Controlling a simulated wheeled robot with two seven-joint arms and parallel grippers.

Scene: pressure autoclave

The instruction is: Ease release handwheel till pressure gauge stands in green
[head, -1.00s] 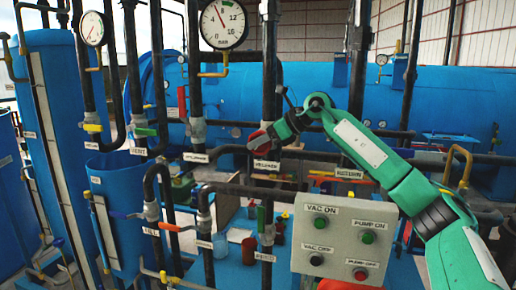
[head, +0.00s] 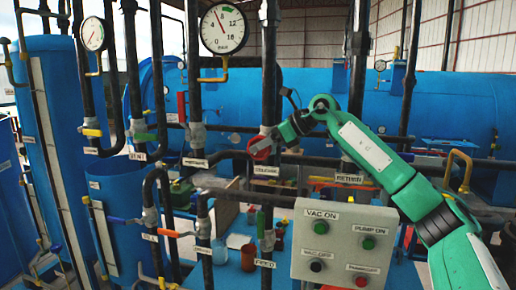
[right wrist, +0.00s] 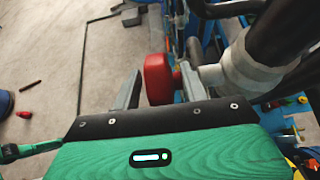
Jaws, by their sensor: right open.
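The red release handwheel (head: 261,148) sits on the dark vertical pipe above a "RELEASE" label in the head view. It also shows in the right wrist view (right wrist: 158,78). My right gripper (head: 272,143) is at the handwheel. In the right wrist view, its two fingers (right wrist: 159,88) stand apart, one on each side of the wheel's rim; I cannot tell whether they touch it. The large pressure gauge (head: 223,28) has a red needle pointing up and left, left of the green band near the top of the dial. My left gripper is not in view.
A grey control box (head: 342,243) with pump and vacuum buttons stands below my right arm. Vertical pipes crowd around the handwheel. A smaller gauge (head: 92,34) is at upper left. A large blue vessel (head: 450,100) lies behind.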

